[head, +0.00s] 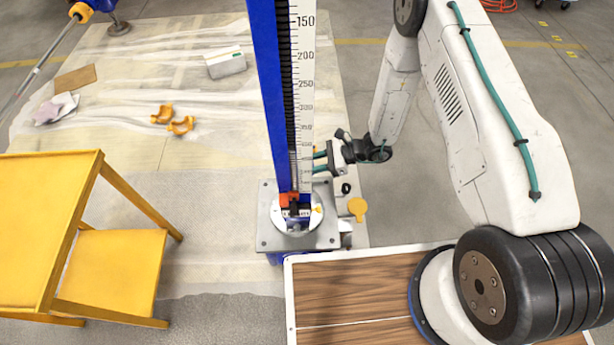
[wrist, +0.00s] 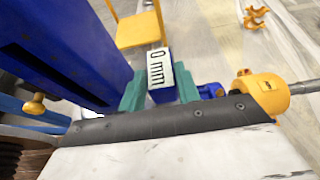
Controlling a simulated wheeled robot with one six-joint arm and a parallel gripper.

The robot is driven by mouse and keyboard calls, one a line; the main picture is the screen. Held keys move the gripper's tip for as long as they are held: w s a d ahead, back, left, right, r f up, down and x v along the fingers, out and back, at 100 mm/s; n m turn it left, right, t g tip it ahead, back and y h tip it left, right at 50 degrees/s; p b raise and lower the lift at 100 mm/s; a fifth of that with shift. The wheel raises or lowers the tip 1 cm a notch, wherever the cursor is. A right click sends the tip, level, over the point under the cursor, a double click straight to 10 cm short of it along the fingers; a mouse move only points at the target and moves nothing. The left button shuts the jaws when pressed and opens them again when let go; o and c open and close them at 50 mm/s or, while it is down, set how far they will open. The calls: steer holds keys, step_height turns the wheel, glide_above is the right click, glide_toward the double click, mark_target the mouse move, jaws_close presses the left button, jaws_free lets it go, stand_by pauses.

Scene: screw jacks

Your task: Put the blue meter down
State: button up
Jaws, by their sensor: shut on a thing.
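My gripper (wrist: 160,86) has its teal fingers closed on a small blue block, apparently the blue meter (wrist: 163,95). The meter's white face (wrist: 158,68) reads "0 mm" in the wrist view. In the head view my gripper (head: 321,162) is just right of the tall blue column (head: 268,85) with a white scale (head: 303,60); the meter cannot be made out there. Whether the meter touches the column, I cannot tell. The column stands on a grey square base plate (head: 267,236).
A yellow table or stool (head: 115,265) stands at the left. Orange brackets (head: 181,126), a grey-white block (head: 226,63) and a brown sheet (head: 75,77) lie on the sheeted floor. A wood-topped surface (head: 350,300) is in front. In the wrist view, a yellow cylinder (wrist: 264,95) is close on the right.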

steer(key=shift+f, duration=3.1)
steer(key=shift+f, duration=0.1)
steer(key=o, duration=1.2)
steer(key=shift+c, duration=0.2)
